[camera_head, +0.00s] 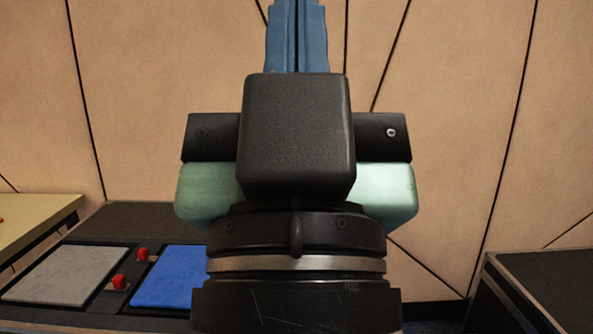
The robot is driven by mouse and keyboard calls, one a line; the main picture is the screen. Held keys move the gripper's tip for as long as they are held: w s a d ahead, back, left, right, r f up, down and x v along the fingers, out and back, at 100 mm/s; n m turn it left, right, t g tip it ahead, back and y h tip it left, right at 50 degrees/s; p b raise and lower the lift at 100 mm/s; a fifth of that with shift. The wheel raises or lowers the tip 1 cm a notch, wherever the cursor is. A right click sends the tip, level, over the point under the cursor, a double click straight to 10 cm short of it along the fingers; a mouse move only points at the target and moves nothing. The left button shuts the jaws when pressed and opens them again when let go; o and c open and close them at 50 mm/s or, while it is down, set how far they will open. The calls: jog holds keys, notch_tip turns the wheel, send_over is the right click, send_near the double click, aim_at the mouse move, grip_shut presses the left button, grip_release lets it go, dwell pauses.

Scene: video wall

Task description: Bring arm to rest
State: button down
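My gripper (297,25) fills the middle of the head view, seen from behind and pointing upward. Its two blue fingers lie side by side with only a thin dark line between them, so it looks shut, with nothing seen between them. The top frame edge cuts off the fingers' ends. The black and pale green gripper body and my wrist are in front of the wall and hide part of the console behind.
A dark console (140,215) at lower left carries a grey panel (68,273), a blue panel (170,277) and red buttons (119,282). A beige surface (35,222) is at far left. A dark case (545,290) stands at lower right. A tan panelled wall (470,120) is behind.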

notch_tip(320, 180, up, 25)
jog(key=p, duration=2.2)
jog(key=shift+p, duration=0.3)
